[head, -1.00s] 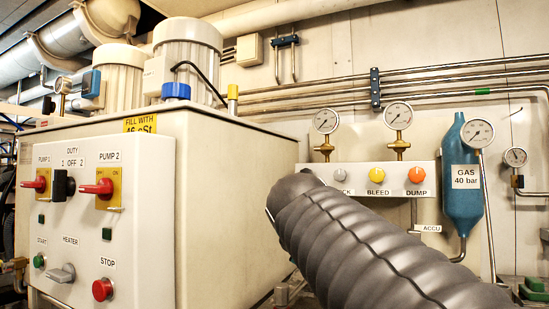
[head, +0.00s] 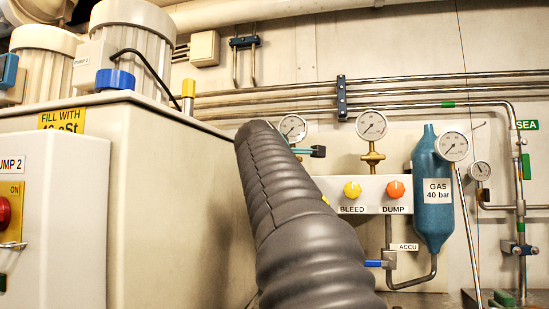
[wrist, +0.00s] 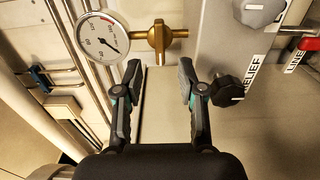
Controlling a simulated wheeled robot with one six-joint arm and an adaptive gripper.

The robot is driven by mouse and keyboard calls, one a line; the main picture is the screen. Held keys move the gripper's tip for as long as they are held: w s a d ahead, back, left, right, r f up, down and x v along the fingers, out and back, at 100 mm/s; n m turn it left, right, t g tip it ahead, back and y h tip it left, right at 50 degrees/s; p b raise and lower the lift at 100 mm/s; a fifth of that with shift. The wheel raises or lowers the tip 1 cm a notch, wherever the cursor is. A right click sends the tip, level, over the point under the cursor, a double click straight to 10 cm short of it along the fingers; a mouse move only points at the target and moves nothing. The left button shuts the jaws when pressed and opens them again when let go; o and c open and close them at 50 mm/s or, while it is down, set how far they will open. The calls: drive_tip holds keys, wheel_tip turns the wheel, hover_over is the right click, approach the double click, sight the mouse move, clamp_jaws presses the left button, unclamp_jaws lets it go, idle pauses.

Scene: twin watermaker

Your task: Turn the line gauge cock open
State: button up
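A brass gauge cock (wrist: 160,40) with a flat handle is at the top middle of the wrist view, joined to a round white gauge (wrist: 101,38). No label on this cock is readable. My gripper (wrist: 158,78) is open and empty, its two fingers spread just below the cock in that picture and not seen to touch it. In the head view, one gripper finger (head: 318,152) shows beside the leftmost gauge (head: 292,127); my dark arm hides the cock under it. Another brass cock (head: 373,157) stands under the middle gauge.
A black knob (wrist: 227,90) marked RELIEF is close to the right finger. A red handle (wrist: 309,44) near a LINE label lies farther right. Bleed and dump knobs sit on the white panel (head: 330,186). The tank (head: 175,180) is left of my arm.

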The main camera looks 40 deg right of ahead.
drive_tip(key=p+x, duration=0.1)
drive_tip(key=x, duration=0.6)
drive_tip(key=shift+w+d+p, duration=0.25)
drive_tip(key=shift+p, duration=0.1)
clamp_jaws()
